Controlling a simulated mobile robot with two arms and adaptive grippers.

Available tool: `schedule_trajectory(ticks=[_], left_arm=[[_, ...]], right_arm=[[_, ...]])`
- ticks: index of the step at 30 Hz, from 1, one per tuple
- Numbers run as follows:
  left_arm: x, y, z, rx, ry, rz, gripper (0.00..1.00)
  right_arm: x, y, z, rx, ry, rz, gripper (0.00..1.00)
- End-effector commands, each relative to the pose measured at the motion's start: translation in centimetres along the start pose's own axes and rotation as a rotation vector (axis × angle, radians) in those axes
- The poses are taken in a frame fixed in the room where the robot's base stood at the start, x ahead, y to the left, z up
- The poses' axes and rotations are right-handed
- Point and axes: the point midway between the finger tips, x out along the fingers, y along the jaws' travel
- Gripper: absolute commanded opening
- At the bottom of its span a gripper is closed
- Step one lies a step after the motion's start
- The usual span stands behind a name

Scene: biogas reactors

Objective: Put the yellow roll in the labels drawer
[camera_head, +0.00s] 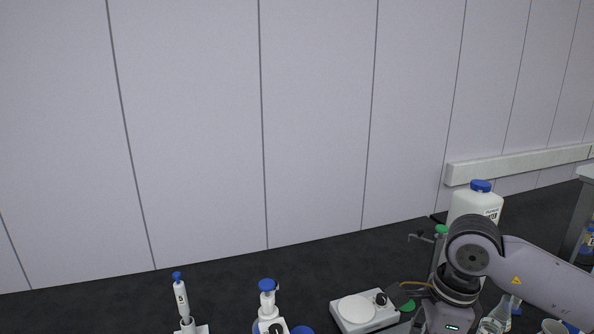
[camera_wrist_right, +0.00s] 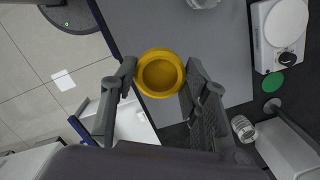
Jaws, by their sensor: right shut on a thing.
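The yellow roll (camera_wrist_right: 160,52) is a short ring, seen from above in the right wrist view. My right gripper (camera_wrist_right: 161,76) has one finger on each side of the roll and is shut on it. The roll appears over the edge of the grey worktop. A white surface (camera_wrist_right: 132,124) shows below the roll, beside the blue bench edge; I cannot tell whether it is the labels drawer, and no label is readable. In the head view my right arm reaches down at the right; its fingers are out of frame. My left gripper is in neither view.
A white stirrer (camera_head: 362,311) stands on the dark bench, with a green disc (camera_head: 407,306) beside it. A white bottle with a blue cap (camera_head: 476,203) stands behind my right arm. Pipettes (camera_head: 183,303) stand at the front left. Tiled floor (camera_wrist_right: 40,85) lies beyond the bench edge.

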Motion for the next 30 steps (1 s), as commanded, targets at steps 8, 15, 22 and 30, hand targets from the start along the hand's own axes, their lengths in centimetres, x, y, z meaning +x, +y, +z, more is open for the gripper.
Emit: schedule_trajectory(ticks=[8, 15, 22, 30], left_arm=[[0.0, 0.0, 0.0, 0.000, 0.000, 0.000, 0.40], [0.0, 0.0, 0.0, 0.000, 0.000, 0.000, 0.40], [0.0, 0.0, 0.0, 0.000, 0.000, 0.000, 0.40], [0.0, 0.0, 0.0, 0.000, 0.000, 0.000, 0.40]], right_arm=[[0.3, 1.0, 0.2, -0.426, 0.000, 0.053, 0.19], [0.5, 1.9, 0.4, -0.804, 0.001, 0.099, 0.19], [0.8, 2.8, 0.5, -1.177, 0.001, 0.143, 0.19], [1.0, 3.8, 0.7, -1.583, 0.001, 0.193, 0.19]])
